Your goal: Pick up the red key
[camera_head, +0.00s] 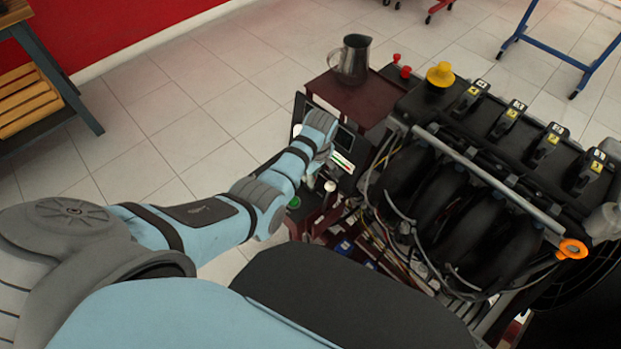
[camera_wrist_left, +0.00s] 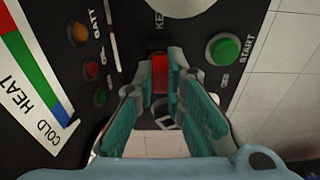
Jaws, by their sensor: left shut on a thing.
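In the left wrist view, the red key (camera_wrist_left: 160,73) stands at the control panel under the partly hidden KEY label. My left gripper (camera_wrist_left: 160,84) has its two fingers on either side of the key and is shut on it. The key's lower end and its fit in the panel are hard to make out. In the head view, my left arm reaches to the control panel (camera_head: 344,159) beside the engine, and the wrist hides the key there. My right gripper is not in view.
A green START button (camera_wrist_left: 223,49) is close right of the fingers. Small orange and red lamps and a COLD/HEAT gauge (camera_wrist_left: 34,78) lie to the left.

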